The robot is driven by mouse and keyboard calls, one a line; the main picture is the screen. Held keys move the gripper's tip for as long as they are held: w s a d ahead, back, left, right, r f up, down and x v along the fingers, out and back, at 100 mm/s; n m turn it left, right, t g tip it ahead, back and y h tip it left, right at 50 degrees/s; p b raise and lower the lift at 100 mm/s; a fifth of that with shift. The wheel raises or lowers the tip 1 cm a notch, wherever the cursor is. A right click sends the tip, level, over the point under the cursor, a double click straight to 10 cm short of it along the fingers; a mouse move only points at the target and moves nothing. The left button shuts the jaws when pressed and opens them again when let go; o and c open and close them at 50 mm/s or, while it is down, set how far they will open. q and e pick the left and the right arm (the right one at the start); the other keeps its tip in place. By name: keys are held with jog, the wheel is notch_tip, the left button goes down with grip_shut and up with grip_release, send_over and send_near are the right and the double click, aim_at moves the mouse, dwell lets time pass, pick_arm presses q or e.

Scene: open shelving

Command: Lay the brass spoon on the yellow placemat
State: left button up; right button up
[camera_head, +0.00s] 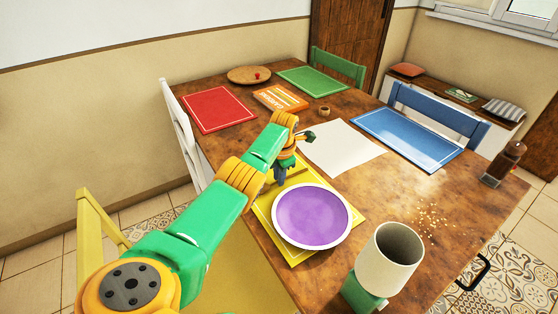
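The yellow placemat (262,208) lies at the near left edge of the wooden table. A purple plate with a white rim (312,216) covers most of it. My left arm reaches in from the lower left, and my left gripper (281,173) points down over the far left part of the placemat, just beyond the plate. Its dark fingers are small and partly hidden by the arm, so I cannot tell whether they are open or hold anything. I cannot make out the brass spoon. My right gripper is not in view.
A beige hollow cylinder (391,256) stands at the near right, with a green part below it. A white sheet (341,147), a blue placemat (407,139), a red placemat (218,109) and an orange book (280,98) lie farther back. A dark-topped bottle (503,163) stands right. Crumbs lie nearby.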

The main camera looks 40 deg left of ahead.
pick_arm(q)
jog(key=shift+o, duration=1.1)
jog(key=shift+r+p, duration=0.3)
jog(key=r+p, duration=0.1)
jog(key=r, duration=0.1)
jog(key=r+p, duration=0.1)
jog(key=shift+s+d+r+p, duration=0.1)
jog(key=shift+d+r+p, duration=0.15)
jog(key=shift+r+p, duration=0.1)
notch_tip(320, 180, up, 8)
jog(key=s+d, duration=0.1)
jog(key=shift+d, duration=0.25)
